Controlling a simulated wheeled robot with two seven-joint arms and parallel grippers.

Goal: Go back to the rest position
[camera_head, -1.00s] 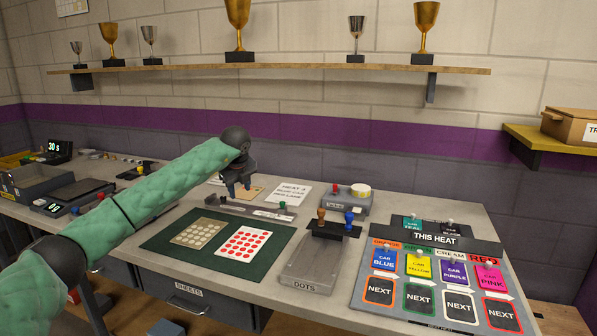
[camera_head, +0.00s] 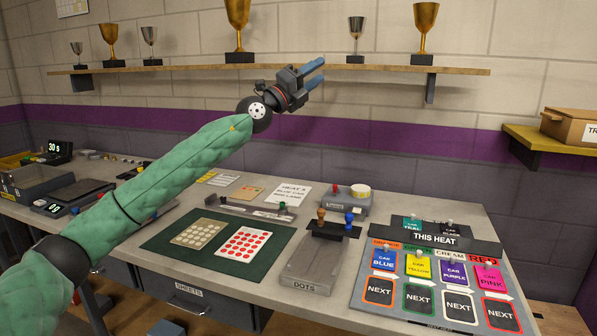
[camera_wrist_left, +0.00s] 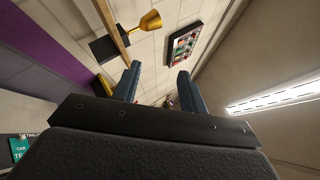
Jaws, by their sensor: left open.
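My left gripper (camera_head: 314,75) is raised above the back of the bench, in front of the wall just under the trophy shelf in the head view. Its two blue fingers are apart with nothing between them, and they point to the right and slightly up. The fingers also show in the left wrist view (camera_wrist_left: 160,85), open and empty. My green left arm reaches in from the left over the bench. My right gripper is in neither view.
A wooden shelf (camera_head: 180,67) with several trophies runs along the wall close to the gripper. The bench below holds a green mat (camera_head: 160,243) with dot sheets, a DOTS box (camera_head: 304,268) and the THIS HEAT board (camera_head: 350,290). A wall bracket with a box (camera_head: 570,127) is at right.

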